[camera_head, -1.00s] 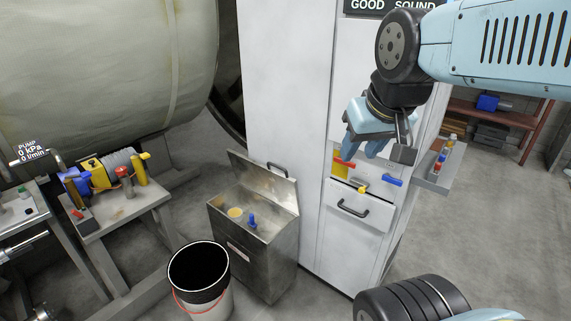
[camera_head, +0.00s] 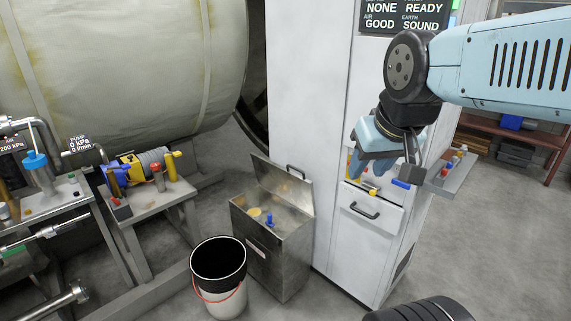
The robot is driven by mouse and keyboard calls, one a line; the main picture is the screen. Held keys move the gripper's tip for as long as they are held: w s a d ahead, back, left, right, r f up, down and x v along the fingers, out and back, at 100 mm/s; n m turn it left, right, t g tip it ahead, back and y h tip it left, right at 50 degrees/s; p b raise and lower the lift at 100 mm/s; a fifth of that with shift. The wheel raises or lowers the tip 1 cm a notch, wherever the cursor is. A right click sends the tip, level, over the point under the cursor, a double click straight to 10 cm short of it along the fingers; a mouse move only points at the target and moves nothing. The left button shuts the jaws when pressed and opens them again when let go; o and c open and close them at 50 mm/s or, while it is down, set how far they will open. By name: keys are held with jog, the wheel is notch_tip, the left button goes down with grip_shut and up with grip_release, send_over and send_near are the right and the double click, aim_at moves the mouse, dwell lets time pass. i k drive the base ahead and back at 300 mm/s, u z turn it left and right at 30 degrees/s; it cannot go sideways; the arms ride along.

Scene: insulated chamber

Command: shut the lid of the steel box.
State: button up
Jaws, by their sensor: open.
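The steel box (camera_head: 268,250) stands on the floor left of the tall white cabinet. Its lid (camera_head: 286,188) is open, tilted up at the back, with a dark handle (camera_head: 296,171) at its upper right. Inside the box are a round yellow thing (camera_head: 254,212) and a small blue thing (camera_head: 270,219). My gripper (camera_head: 366,170) is open, with pale blue fingers pointing down. In the picture it is right of and slightly above the lid, apart from it, in front of the cabinet. I see nothing between its fingers.
A white and black bucket (camera_head: 219,277) with a red handle stands close at the box's front left. The white cabinet (camera_head: 310,110) rises right of the box, with a handled drawer (camera_head: 365,212). A bench (camera_head: 165,200) with a winch-like device is left. Floor at right is open.

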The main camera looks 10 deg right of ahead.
aim_at(296, 189)
jog(key=u, duration=0.05)
jog(key=i, duration=0.9)
jog(key=z, duration=0.1)
